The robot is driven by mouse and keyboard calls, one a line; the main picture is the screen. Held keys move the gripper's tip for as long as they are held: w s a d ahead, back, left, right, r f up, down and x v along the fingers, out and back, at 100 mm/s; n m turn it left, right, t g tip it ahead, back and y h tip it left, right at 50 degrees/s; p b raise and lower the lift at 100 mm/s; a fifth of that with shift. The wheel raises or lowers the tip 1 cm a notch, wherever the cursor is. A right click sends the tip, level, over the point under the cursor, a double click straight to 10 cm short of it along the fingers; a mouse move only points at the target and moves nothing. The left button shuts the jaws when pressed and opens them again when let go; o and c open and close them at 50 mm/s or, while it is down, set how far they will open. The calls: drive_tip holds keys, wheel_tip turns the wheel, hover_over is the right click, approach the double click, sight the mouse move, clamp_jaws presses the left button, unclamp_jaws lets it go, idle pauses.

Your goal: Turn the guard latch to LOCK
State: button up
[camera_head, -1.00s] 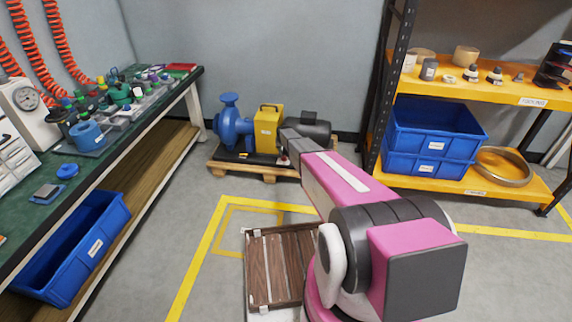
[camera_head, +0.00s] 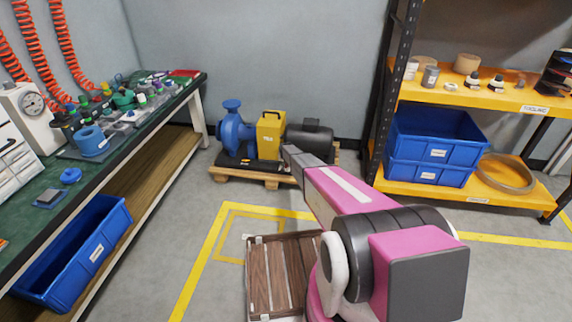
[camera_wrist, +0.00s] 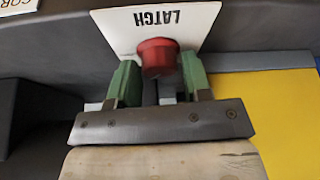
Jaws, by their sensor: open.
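The yellow guard (camera_head: 270,136) stands between a blue pump (camera_head: 233,128) and a dark motor (camera_head: 310,136) on a low wooden pallet. In the wrist view a red latch knob (camera_wrist: 157,57) sits in front of a white plate (camera_wrist: 190,22) lettered LATCH, which appears upside down. My gripper (camera_wrist: 158,75) has its two green fingers apart, one on each side of the knob. I cannot tell whether they touch it. In the head view my arm reaches toward the guard's right side, and the knob cannot be made out there. No LOCK marking is visible.
A workbench (camera_head: 45,185) with fittings runs along the left. A yellow shelf (camera_head: 480,93) with blue bins (camera_head: 435,145) stands at right. A slatted wooden crate (camera_head: 250,280) lies on the floor beside my arm. Yellow lines mark the otherwise open floor.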

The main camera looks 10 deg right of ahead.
drive_tip(key=c, duration=0.6)
drive_tip(key=shift+n+y, duration=0.9)
drive_tip(key=shift+n, duration=1.3)
drive_tip(key=o, duration=0.6)
